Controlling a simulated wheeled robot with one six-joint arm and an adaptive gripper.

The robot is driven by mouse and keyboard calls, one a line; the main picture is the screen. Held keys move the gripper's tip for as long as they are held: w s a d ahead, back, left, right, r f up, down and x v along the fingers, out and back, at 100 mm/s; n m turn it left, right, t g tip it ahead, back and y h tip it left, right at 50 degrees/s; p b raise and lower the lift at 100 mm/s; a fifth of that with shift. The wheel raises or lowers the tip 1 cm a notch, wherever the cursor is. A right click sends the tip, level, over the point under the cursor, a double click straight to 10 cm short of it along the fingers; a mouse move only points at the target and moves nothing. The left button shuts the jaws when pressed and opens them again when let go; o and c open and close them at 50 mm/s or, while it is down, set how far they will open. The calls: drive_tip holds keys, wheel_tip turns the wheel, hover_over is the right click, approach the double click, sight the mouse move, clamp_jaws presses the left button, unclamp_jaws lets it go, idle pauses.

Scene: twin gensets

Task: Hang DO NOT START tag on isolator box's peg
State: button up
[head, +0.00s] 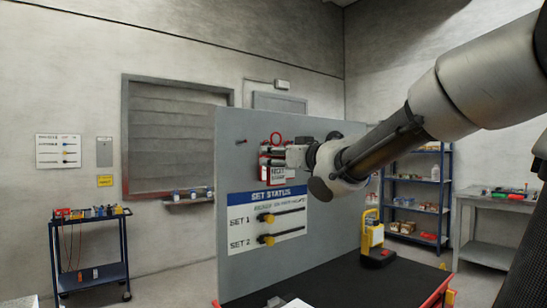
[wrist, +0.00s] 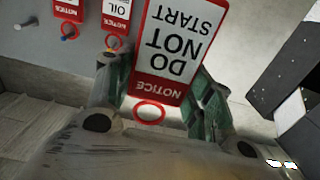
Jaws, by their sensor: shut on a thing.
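The DO NOT START tag (wrist: 178,45) is a white plate with a red NOTICE band and a red ring (wrist: 150,110). It appears upside down in the wrist view, between the fingers of my gripper (wrist: 158,90). In the head view my gripper (head: 272,154) is shut on the tag in front of the grey panel (head: 228,170). The tag's ring (head: 276,138) stands above the fingers and its lettering (head: 279,172) shows below. A bare peg (head: 241,141) sticks out of the panel left of the tag. I cannot pick out the isolator box for certain.
Two other tags, one marked OIL (wrist: 117,14) and one partly cut off (wrist: 68,10), hang by red rings in the wrist view. A SET STATUS board (head: 267,219) with yellow-handled pointers is on the panel. A yellow device (head: 372,236) stands on the black bench top (head: 335,275).

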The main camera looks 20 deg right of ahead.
drive_tip(key=shift+r, duration=0.15)
drive_tip(key=shift+r, duration=0.55)
drive_tip(key=v, duration=0.8)
idle(0.9)
idle(0.5)
